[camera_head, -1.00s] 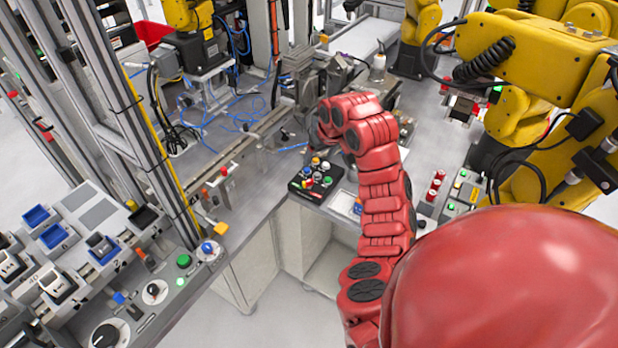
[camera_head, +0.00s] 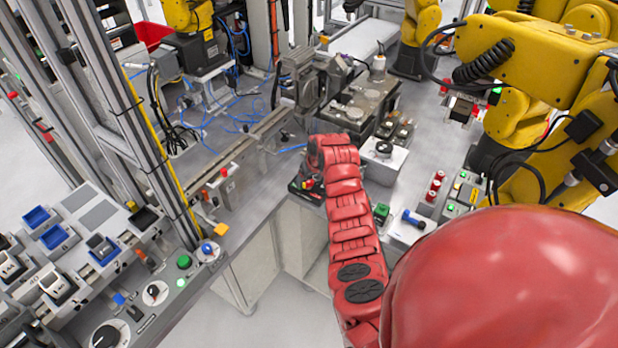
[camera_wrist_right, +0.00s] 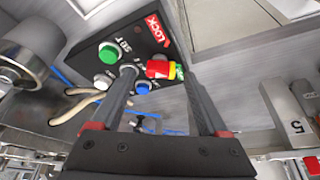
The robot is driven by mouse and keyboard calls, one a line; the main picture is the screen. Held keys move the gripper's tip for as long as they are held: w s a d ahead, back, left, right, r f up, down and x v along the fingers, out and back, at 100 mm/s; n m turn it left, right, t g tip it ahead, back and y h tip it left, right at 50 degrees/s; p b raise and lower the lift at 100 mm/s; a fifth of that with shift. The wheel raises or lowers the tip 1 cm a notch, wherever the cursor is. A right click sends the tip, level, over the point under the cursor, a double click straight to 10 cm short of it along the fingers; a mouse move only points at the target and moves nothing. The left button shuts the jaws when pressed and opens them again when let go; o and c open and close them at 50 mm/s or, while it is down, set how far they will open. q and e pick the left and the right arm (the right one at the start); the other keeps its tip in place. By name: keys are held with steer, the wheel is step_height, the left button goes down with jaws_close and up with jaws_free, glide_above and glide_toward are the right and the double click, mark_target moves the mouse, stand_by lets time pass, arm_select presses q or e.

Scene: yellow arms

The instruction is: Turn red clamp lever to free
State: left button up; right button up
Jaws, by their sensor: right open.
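A dark control box (camera_wrist_right: 112,28) with a red LOCK label (camera_wrist_right: 158,30) shows in the right wrist view. On it is a short red part (camera_wrist_right: 158,69) with yellow beside it, likely the clamp lever. My right gripper (camera_wrist_right: 160,73) is open, with its fingers on either side of this red part; whether they touch it I cannot tell. In the head view my red right arm reaches to the box (camera_head: 304,193) and hides most of it. The right fingertips are hidden there. My left gripper is not in view.
A green button (camera_wrist_right: 109,53) and a blue button (camera_wrist_right: 143,88) sit close to the right fingers. A grey block marked 5 (camera_wrist_right: 290,108) stands to the right.

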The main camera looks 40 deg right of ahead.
steer(key=shift+w+f, duration=0.2)
steer(key=shift+f, duration=0.35)
jaws_close()
steer(key=shift+w+a+m+h+b, duration=0.1)
steer(key=shift+m+h+b, duration=0.4)
steer(key=shift+m, duration=1.1)
jaws_free()
